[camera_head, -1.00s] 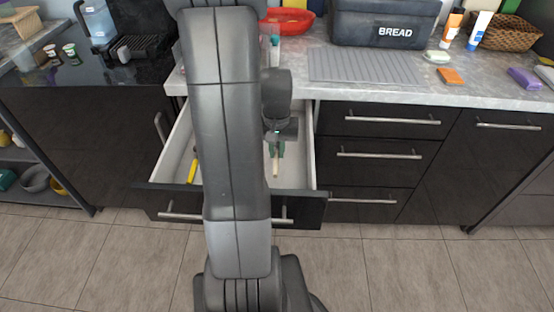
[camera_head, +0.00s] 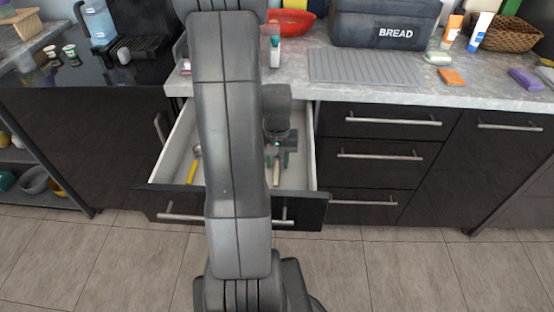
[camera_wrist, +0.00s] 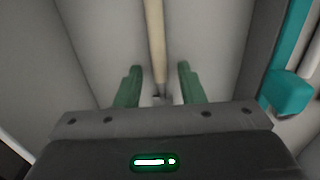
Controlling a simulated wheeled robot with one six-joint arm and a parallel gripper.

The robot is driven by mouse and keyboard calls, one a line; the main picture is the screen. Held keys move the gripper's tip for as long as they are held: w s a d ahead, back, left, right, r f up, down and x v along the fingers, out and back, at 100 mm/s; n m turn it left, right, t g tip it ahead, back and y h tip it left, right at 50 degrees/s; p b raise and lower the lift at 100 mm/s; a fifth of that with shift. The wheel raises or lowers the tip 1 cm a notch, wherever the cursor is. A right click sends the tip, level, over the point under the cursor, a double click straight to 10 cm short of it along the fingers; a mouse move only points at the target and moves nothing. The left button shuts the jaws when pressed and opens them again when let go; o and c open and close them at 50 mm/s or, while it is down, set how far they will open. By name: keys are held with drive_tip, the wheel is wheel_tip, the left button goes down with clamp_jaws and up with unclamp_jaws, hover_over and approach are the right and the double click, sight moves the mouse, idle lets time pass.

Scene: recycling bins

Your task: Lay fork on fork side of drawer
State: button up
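The drawer (camera_head: 308,165) stands pulled out below the counter. A utensil with a beige handle (camera_head: 276,173) is in its right part, its handle toward the drawer front; this looks like the fork, but its metal head is mostly hidden. My gripper (camera_head: 277,160) is low over the drawer with its green fingers apart. In the wrist view, the beige handle (camera_wrist: 156,42) runs between the open fingers (camera_wrist: 160,84), with a gap on both sides. A yellow-handled utensil (camera_head: 192,171) lies in the left part of the drawer. My arm hides the drawer's middle.
A teal object (camera_wrist: 290,88) is at the right in the wrist view. On the counter (camera_head: 340,92) are a bread box (camera_head: 385,25), a grey ribbed mat (camera_head: 365,66) and a red bowl (camera_head: 288,22). Closed drawers (camera_head: 378,152) are to the right. The floor in front is clear.

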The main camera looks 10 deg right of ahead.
sight(277, 163)
drive_tip(key=shift+r, duration=0.15)
wheel_tip(277, 163, up, 12)
drive_tip(key=p, duration=0.2)
drive_tip(key=shift+c, duration=0.3)
idle(1.1)
